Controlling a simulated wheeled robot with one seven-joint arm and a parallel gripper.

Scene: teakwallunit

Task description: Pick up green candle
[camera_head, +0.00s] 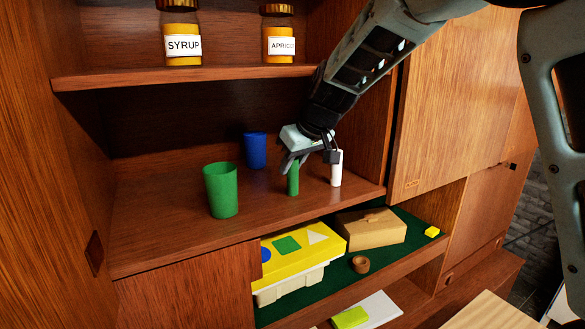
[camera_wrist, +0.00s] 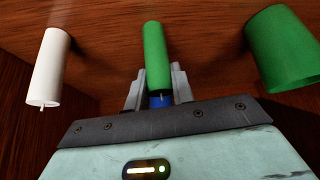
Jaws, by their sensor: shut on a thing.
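The green candle (camera_head: 293,178) is a slim green cylinder, upright at the middle shelf. My gripper (camera_head: 294,160) comes from above and is shut on its upper part. In the wrist view the green candle (camera_wrist: 156,62) lies between the two fingers of my gripper (camera_wrist: 157,86), its wick end toward the palm. I cannot tell whether its base touches the shelf. A white candle (camera_head: 336,168) stands close to its right, apart from it; it also shows at the left of the wrist view (camera_wrist: 51,68).
A green cup (camera_head: 221,190) stands to the left on the shelf (camera_head: 165,240), and a blue cup (camera_head: 255,150) stands behind. Syrup (camera_head: 182,40) and apricot (camera_head: 278,42) jars stand on the upper shelf. A yellow-lidded box (camera_head: 300,253) and a wooden box (camera_head: 370,231) sit below.

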